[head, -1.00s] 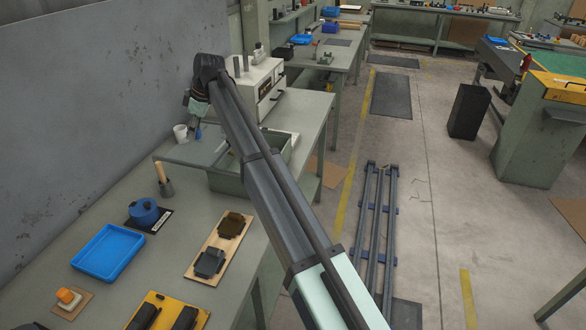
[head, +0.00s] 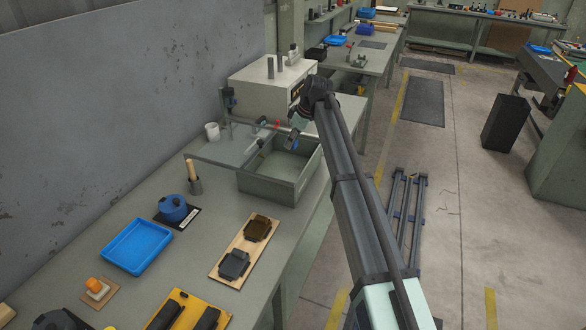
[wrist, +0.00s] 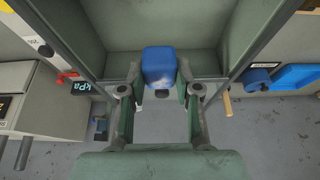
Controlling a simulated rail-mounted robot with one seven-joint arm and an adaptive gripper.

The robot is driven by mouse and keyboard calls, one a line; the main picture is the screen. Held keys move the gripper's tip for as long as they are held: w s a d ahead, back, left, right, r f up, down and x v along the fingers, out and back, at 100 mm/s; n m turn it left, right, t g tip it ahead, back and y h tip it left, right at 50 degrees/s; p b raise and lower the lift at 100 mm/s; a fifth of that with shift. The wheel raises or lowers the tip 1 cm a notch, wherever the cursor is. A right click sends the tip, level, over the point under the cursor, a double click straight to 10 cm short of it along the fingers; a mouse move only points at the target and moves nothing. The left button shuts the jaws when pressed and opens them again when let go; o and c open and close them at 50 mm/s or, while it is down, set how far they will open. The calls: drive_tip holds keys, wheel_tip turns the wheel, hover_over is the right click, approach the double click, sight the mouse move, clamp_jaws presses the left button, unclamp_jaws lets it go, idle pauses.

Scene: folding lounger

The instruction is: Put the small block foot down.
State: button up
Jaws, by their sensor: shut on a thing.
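A small blue block foot (wrist: 160,65) is between the fingertips of my gripper (wrist: 160,82) in the wrist view. My gripper is shut on it. In the head view my gripper (head: 293,134) hangs above the open grey-green bin (head: 262,188), with the blue block showing small and dark at its tip. The wrist view looks into the same bin (wrist: 205,62), its walls behind and beside the block. The block seems held clear of the bin floor; its exact height is hard to tell.
A beige machine (head: 262,90) stands behind the bin. A white cup (head: 212,132) and a wooden-handled tool (head: 194,178) are to its left. A blue tray (head: 137,246), a blue round part (head: 174,206) and a board with dark parts (head: 245,250) lie nearer.

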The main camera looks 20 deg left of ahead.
sight(289, 175)
wheel_tip(289, 175, down, 13)
drive_tip(key=p, duration=0.2)
drive_tip(key=shift+p, duration=0.35)
drive_tip(key=shift+f, duration=0.15)
drive_tip(key=shift+f, duration=0.15)
drive_tip(key=o, duration=1)
drive_tip(key=shift+r, duration=0.2)
drive_tip(key=b+v, duration=0.2)
drive_tip(key=v, duration=1)
drive_tip(key=shift+r+b, duration=0.1)
drive_tip(key=shift+b, duration=0.3)
